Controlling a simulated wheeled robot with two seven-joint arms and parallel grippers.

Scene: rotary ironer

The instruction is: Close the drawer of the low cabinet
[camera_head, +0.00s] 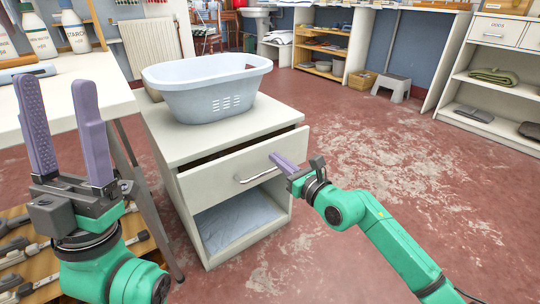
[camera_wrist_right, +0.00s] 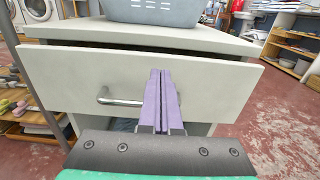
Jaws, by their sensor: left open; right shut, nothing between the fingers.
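The low white cabinet (camera_head: 160,133) stands in the middle of the head view. Its drawer (camera_head: 225,176) is pulled out part way, with a dark gap behind the top of its front. A metal bar handle (camera_head: 256,177) is on the drawer front; it also shows in the right wrist view (camera_wrist_right: 118,100). My left gripper (camera_head: 62,95) is open and empty, raised at the left, away from the cabinet.
A pale blue laundry basket (camera_head: 207,88) stands on the cabinet top. A folded blue cloth (camera_head: 235,218) lies in the open space below the drawer. A white table (camera_head: 75,80) is at the left.

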